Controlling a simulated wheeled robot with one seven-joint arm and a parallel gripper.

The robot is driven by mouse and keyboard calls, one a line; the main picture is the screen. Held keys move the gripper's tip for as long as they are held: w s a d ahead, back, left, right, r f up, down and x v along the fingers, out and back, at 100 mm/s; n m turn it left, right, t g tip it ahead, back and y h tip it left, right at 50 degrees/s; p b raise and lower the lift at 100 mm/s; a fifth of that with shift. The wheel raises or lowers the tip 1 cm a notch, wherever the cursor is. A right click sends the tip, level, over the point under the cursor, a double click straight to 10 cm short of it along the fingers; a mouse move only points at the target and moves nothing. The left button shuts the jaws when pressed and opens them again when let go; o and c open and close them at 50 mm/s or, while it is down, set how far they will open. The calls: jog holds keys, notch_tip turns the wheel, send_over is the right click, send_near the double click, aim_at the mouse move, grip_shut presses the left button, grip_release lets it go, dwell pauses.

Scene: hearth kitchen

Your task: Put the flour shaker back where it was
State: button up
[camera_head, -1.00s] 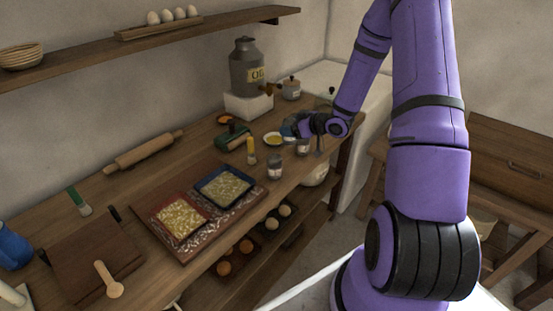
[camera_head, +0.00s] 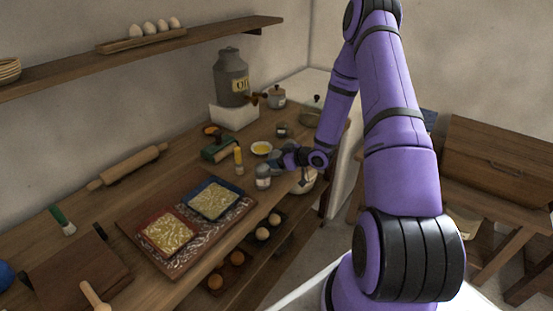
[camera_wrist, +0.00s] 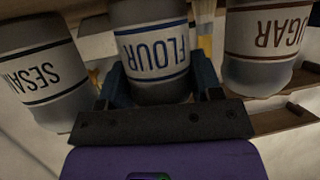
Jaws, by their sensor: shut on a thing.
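The flour shaker (camera_wrist: 153,50), a grey jar with a white FLOUR label, is between the fingers of my gripper (camera_wrist: 160,88) in the wrist view, which are shut on it. The label appears upside down. In the head view my gripper (camera_head: 279,158) is low over the right end of the worktop, and the held shaker is largely hidden there. In the wrist view a SESAME shaker (camera_wrist: 42,75) is on the left and a SUGAR shaker (camera_wrist: 262,50) on the right, both close by. I cannot tell whether the flour shaker's base touches the worktop.
A small grey jar (camera_head: 263,176) stands just left of my gripper, and a dark jar (camera_head: 281,130) stands behind it. A yellow-topped bottle (camera_head: 239,160) and a shallow yellow bowl (camera_head: 261,148) are near. The worktop's front edge is close.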

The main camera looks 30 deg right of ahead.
jog(key=o, duration=1)
jog(key=shift+f, duration=0.1)
